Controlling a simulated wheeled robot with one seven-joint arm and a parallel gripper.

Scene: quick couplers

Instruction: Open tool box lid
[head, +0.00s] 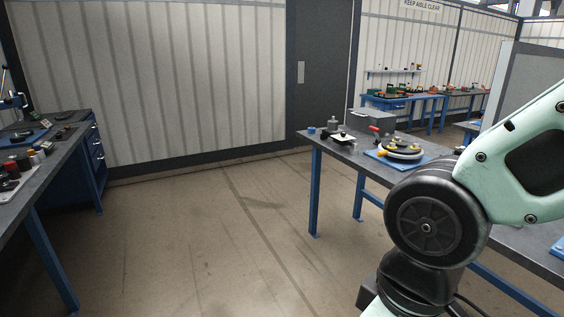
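A grey box (370,121) stands at the back of the workbench on the right. It is small and partly hidden behind other things, and I cannot tell for sure whether it is the tool box or how its lid stands. My gripper is out of view; only mint-green and black links of my arm show at the right.
The right workbench (345,157) holds a round fixture with yellow knobs (400,147) on a blue mat and a small metal pot (333,124). A left workbench (50,160) carries tools. The floor (210,230) between them is clear. A dark door (318,80) is behind.

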